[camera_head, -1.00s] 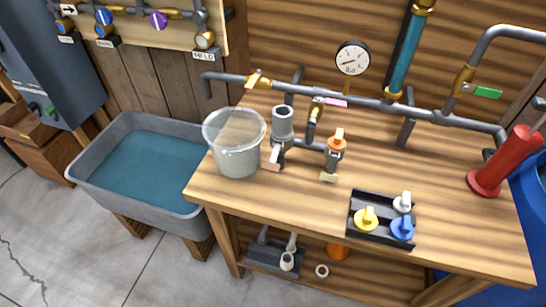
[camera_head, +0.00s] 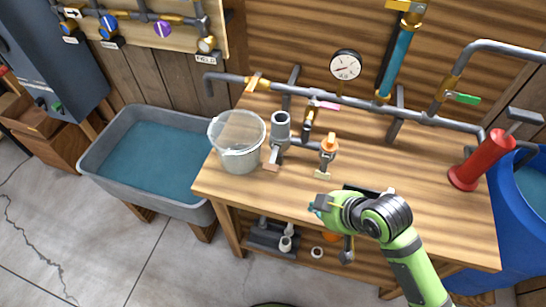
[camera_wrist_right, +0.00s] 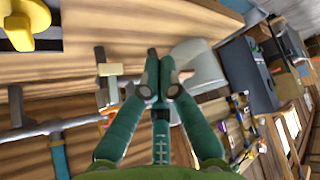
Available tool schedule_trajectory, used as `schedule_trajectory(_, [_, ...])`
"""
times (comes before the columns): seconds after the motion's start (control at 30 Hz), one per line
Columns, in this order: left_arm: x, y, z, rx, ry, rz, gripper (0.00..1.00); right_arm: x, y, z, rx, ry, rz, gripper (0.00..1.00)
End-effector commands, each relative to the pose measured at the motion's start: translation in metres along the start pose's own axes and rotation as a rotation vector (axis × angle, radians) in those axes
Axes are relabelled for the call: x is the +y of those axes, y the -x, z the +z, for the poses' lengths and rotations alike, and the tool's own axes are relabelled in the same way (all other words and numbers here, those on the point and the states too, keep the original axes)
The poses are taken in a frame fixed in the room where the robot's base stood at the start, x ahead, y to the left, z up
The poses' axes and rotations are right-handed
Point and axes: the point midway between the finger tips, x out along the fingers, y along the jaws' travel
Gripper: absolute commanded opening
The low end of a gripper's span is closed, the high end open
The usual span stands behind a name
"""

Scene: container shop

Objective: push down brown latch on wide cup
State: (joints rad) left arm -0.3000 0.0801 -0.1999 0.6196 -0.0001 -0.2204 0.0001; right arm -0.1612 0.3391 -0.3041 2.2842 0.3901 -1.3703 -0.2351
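The wide cup (camera_head: 280,126) is a grey upright open cup on the pipe fitting at the bench's back, right of the clear bucket. Its brown latch (camera_head: 270,161) is a small tan tab low at its front left. A narrower fitting beside it has an orange handle (camera_head: 328,143) and a pale latch (camera_head: 322,174). My right gripper (camera_head: 317,206) is over the bench front, right of and nearer than the cup, apart from it. In the wrist view its fingers (camera_wrist_right: 158,75) are together and hold nothing visible; they hide most of the cup area. My left gripper is out of view.
The clear bucket (camera_head: 239,155) stands close left of the cup. A pipe (camera_head: 345,97) with a gauge (camera_head: 345,65) runs along the back. The red pump (camera_head: 482,160) is at right. My arm mostly covers the dark valve tray; its yellow valve (camera_wrist_right: 30,25) shows in the wrist view.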

Motion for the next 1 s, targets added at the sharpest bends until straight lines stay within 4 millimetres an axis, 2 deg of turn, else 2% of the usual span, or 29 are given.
schedule_trajectory(0.03, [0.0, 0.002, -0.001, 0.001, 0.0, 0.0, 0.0, 0.004, 0.007, -0.026, 0.047, 0.099, -0.02, 0.0])
schedule_trajectory(0.1, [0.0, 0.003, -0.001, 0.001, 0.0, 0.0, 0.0, 0.004, 0.013, -0.053, 0.101, 0.218, -0.056, 0.0])
schedule_trajectory(0.2, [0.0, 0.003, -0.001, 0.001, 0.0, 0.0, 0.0, 0.007, 0.021, -0.082, 0.159, 0.357, -0.096, 0.0])
schedule_trajectory(0.33, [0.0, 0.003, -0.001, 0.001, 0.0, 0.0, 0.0, 0.012, 0.029, -0.106, 0.206, 0.479, -0.128, 0.0])
schedule_trajectory(0.53, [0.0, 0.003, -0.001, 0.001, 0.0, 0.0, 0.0, 0.017, 0.036, -0.123, 0.238, 0.56, -0.149, 0.0])
schedule_trajectory(1.0, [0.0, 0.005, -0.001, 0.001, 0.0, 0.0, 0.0, 0.016, 0.033, -0.126, 0.242, 0.564, -0.153, 0.0])
